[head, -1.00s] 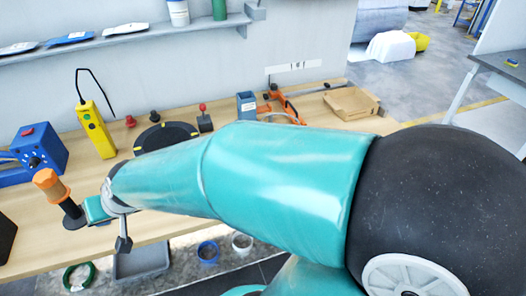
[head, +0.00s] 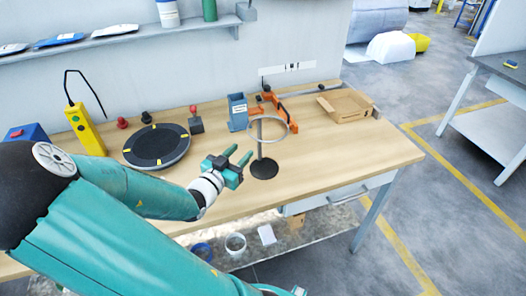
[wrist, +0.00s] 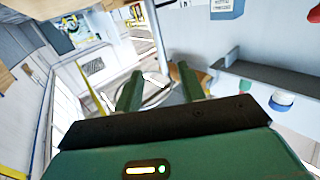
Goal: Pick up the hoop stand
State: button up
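The hoop stand (head: 264,169) stands upright on the workbench, right of my gripper in the head view. It has a round dark base, a thin grey post and a pale ring on top. My gripper (head: 240,157) is left of the post, with its two green fingers apart and pointing toward it. Nothing shows between the fingers in the head view, and they appear apart from the post. The wrist view also shows my gripper (wrist: 158,72) with its fingers spread. A thin curved rim, likely the ring, shows between and beyond them.
The wooden workbench (head: 335,165) is clear right of the stand. A blue-grey box (head: 237,112) and orange clamp (head: 283,108) are behind it. A cardboard tray (head: 344,103) is back right.

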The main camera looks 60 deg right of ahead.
aim_at(258, 134)
jog(key=d, duration=0.8)
jog(key=s+d, duration=0.1)
jog(key=d, duration=0.4)
jog(key=shift+s+d+f, duration=0.1)
grip_shut()
